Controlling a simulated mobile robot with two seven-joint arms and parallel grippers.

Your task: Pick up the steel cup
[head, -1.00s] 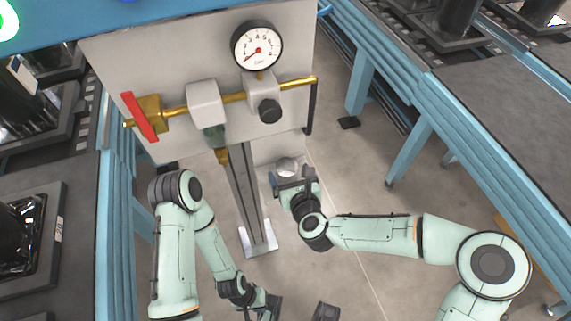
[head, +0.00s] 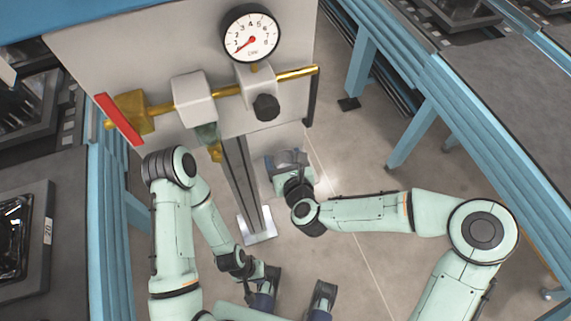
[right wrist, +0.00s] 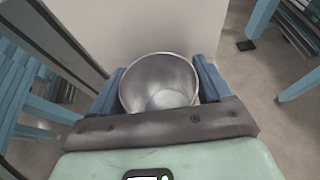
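The steel cup (right wrist: 158,82) is a shiny round metal cup with its open mouth facing up toward the camera in the right wrist view. It sits between the two blue fingers of my right gripper (right wrist: 160,85), which appear to touch it on both sides. In the head view my right gripper (head: 288,160) is beyond the foot of the metal post, and I cannot make out the cup clearly there. My left gripper (head: 294,292) is low in the head view, its fingers wide apart with nothing between them.
A grey panel with a pressure gauge (head: 251,33), brass pipe (head: 295,74) and red handle (head: 118,118) stands ahead on a metal post (head: 243,180). Blue-framed conveyors (head: 480,130) run along both sides. The floor (head: 350,270) between is open.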

